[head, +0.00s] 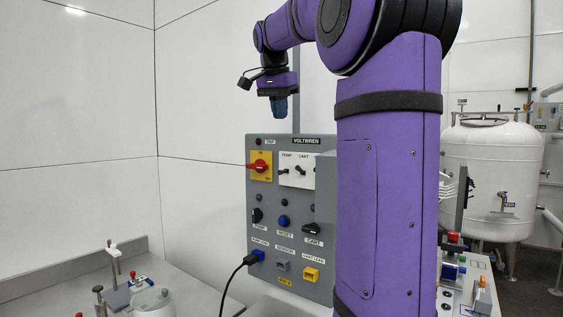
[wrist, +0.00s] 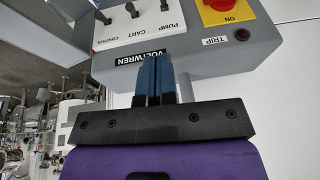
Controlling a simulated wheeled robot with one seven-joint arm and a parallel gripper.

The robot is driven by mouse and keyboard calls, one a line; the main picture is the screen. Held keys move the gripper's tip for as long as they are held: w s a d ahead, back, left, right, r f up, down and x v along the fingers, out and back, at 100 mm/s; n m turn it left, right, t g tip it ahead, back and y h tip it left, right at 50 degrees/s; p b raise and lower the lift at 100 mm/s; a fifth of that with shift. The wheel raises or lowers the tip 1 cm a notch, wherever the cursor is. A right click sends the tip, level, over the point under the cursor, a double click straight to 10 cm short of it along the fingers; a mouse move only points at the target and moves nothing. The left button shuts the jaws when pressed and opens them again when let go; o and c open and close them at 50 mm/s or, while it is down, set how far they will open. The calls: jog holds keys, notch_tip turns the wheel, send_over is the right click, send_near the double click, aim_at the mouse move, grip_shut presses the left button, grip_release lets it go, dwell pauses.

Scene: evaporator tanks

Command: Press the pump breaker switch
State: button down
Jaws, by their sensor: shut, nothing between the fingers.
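The grey VOLTWREN panel (head: 262,225) stands upright in the middle of the head view. Its white breaker plate (head: 292,180) carries small dark toggles, and the pump breaker switch (head: 284,171) is below the PUMP label. In the wrist view the panel appears upside down, with the pump breaker switch (wrist: 163,5) at the top edge, cut off by the frame. My gripper (head: 279,110) is shut and empty, pointing down above the panel's top edge. Its blue fingers (wrist: 153,75) lie together in the wrist view, apart from the switch.
A red rotary handle on a yellow plate (head: 261,166) is left of the breaker plate; cart and control toggles (wrist: 131,10) neighbour the pump one. Knobs, a blue RESET button (head: 283,221) and a plugged black cable (head: 232,283) are lower. My arm hides the panel's right side.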

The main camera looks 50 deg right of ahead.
aim_at(280, 171)
jog(key=shift+f, duration=0.15)
jog(key=x, duration=1.2)
jog(key=shift+w+a+f, duration=0.3)
jog(key=shift+f, duration=0.1)
jog(key=shift+w+f, duration=0.1)
jog(key=shift+f, duration=0.35)
jog(key=shift+a+f+h, duration=0.35)
jog(key=shift+h, duration=0.65)
jog(key=shift+a+f+h, duration=0.2)
jog(key=shift+f+h, duration=0.15)
jog(key=shift+h, duration=0.65)
jog(key=shift+f, duration=0.2)
jog(key=shift+a+f, duration=0.1)
jog(key=shift+f, duration=0.05)
